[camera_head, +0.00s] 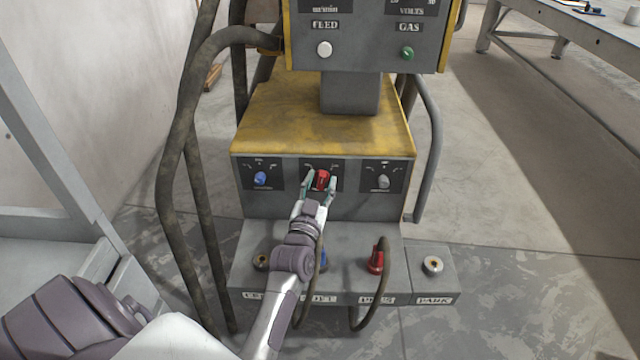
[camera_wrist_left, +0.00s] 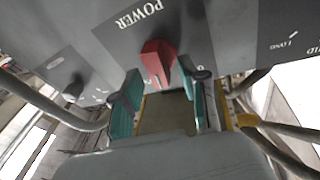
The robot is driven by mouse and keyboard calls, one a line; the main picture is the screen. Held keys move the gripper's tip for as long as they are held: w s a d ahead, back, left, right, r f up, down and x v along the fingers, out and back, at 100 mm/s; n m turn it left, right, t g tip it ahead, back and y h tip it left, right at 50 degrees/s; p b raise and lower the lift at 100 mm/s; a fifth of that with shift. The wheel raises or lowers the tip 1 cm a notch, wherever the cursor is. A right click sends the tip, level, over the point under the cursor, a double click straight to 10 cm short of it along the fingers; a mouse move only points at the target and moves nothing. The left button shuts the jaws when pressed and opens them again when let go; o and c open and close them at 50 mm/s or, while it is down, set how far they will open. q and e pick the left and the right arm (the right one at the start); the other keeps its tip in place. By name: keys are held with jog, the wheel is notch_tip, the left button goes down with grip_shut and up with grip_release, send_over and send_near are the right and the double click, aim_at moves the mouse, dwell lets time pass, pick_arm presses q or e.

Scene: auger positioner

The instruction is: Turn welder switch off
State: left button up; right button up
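The welder (camera_head: 325,115) has a yellow top and a grey front panel with three knobs. The middle knob is a red switch (camera_head: 322,179). In the left wrist view the red switch (camera_wrist_left: 157,62) sits below the word POWER. My left gripper (camera_head: 320,189) is at this switch, with one teal fingertip on each side of it. In the left wrist view my left gripper (camera_wrist_left: 160,100) is open, with gaps between its fingers and the switch. The switch's dial markings are partly hidden by the fingers. My right gripper is not in view.
A blue knob (camera_head: 261,178) is left of the switch and a grey knob (camera_head: 383,181) right of it. Below, a ledge holds a red plug (camera_head: 376,258) with a cable and a bare socket (camera_head: 433,265). Thick hoses (camera_head: 178,150) hang at the left.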

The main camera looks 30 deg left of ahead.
pick_arm(q)
jog(key=v, duration=0.7)
jog(key=shift+s, duration=0.3)
jog(key=shift+d, duration=0.1)
